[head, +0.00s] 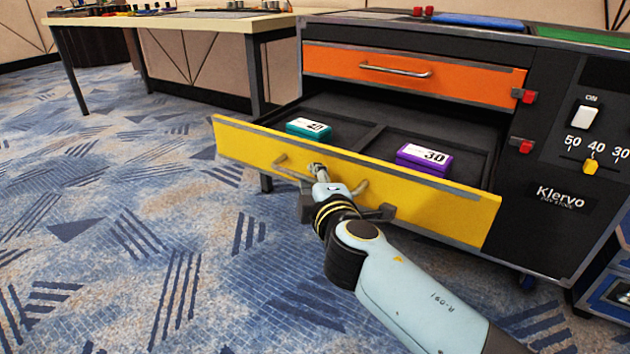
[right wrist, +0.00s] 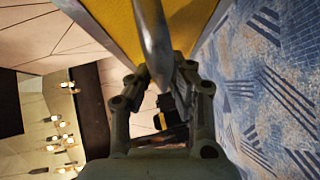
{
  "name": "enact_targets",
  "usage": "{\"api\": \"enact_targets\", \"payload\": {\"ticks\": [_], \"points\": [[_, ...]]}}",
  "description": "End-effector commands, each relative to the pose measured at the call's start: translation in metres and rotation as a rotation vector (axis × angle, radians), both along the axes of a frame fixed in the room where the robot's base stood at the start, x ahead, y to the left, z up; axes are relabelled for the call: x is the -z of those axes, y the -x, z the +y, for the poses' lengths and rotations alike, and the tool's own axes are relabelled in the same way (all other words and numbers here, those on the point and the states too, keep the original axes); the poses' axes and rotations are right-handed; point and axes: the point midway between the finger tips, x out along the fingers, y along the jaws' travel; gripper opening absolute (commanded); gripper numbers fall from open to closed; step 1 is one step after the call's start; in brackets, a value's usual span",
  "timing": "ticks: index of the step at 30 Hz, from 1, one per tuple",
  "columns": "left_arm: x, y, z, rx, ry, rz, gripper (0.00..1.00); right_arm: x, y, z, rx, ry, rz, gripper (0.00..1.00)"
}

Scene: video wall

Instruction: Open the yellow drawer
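The yellow drawer (head: 430,205) stands pulled well out of the dark cabinet, its interior exposed. Its metal handle (head: 288,168) runs along the front, partly hidden by my arm. My right gripper (head: 318,170) is at the middle of this handle. In the right wrist view the handle bar (right wrist: 153,35) passes between the fingers of my right gripper (right wrist: 160,82), which look closed on it. A teal box marked 40 (head: 309,128) and a purple box marked 30 (head: 424,158) lie in separate compartments of the drawer. My left gripper is not in view.
An orange drawer (head: 440,83) above is shut. Red latches (head: 526,146) and a switch panel (head: 590,130) are on the cabinet's right. A table (head: 180,22) stands at the back left. The patterned carpet (head: 120,240) in front and to the left is clear.

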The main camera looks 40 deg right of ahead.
Motion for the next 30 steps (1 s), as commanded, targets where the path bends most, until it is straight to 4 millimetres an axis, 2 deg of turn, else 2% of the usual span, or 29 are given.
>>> {"api": "enact_targets", "payload": {"ticks": [1,3,12,24,30], "points": [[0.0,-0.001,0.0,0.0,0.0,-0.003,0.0,0.0,0.0,0.0,0.0,0.0,0.0,0.26],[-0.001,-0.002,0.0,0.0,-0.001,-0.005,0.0,0.001,0.0,0.0,0.0,0.001,0.001,0.34],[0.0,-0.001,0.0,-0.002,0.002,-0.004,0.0,0.002,0.004,0.001,0.0,0.0,0.005,0.34],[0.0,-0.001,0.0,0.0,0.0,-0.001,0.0,-0.007,0.06,0.024,0.0,-0.001,0.005,0.34],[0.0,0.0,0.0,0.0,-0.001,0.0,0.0,-0.009,0.07,0.028,0.0,0.001,0.004,0.34]]}}
